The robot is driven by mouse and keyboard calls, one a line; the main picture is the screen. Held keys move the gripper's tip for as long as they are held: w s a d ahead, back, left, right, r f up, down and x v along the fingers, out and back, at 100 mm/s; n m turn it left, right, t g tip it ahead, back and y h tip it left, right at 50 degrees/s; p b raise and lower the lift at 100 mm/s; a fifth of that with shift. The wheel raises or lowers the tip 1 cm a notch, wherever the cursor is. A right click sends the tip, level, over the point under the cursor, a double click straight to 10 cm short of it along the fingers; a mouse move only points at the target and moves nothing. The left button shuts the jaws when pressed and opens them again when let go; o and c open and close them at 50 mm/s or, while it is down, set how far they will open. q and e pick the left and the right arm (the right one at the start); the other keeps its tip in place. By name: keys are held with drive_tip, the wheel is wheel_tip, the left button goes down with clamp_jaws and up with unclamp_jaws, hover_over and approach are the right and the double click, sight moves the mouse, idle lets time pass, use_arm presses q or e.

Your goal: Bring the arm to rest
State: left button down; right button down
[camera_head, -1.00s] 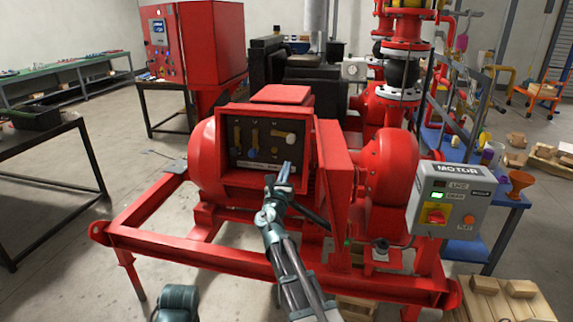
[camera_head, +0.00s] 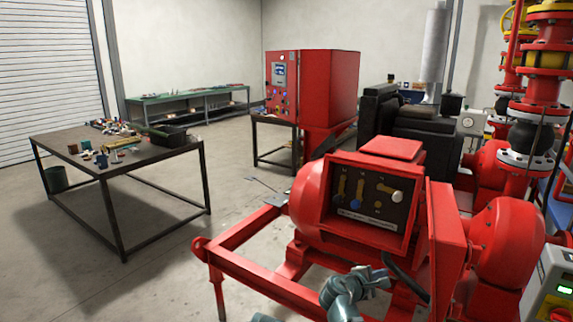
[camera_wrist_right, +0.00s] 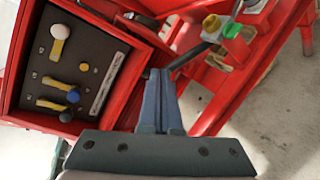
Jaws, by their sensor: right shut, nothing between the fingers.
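My right gripper (camera_head: 376,279) is low in front of the red pump skid (camera_head: 262,280) in the head view, below the lever panel. In the right wrist view its two fingers (camera_wrist_right: 157,78) are together with nothing between them. The dark lever panel (camera_head: 368,200) has several levers with yellow, blue and white parts. It also shows tilted at the left of the right wrist view (camera_wrist_right: 72,68), to one side of the fingers and apart from them. My left gripper is not in view.
A red control cabinet (camera_head: 312,88) and a green bench (camera_head: 190,103) stand behind. The grey motor box (camera_head: 548,290) is cut off at the right edge.

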drive_tip(key=s+a+f+m+g+y+p, duration=0.1)
drive_tip(key=s+a+f+m+g+y, duration=0.3)
drive_tip(key=s+a, duration=0.7)
drive_tip(key=s+a+f+m+g+y+p, duration=0.2)
drive_tip(key=s+a+f+m+g+y, duration=0.3)
drive_tip(key=s+a, duration=0.5)
drive_tip(key=s+f+m, duration=0.1)
drive_tip(key=s, duration=0.1)
drive_tip(key=shift+s+a+f+y+p, duration=0.3)
drive_tip(key=shift+s+a+f+y, duration=0.05)
drive_tip(key=shift+a+y, duration=0.05)
drive_tip(key=shift+w, duration=0.15)
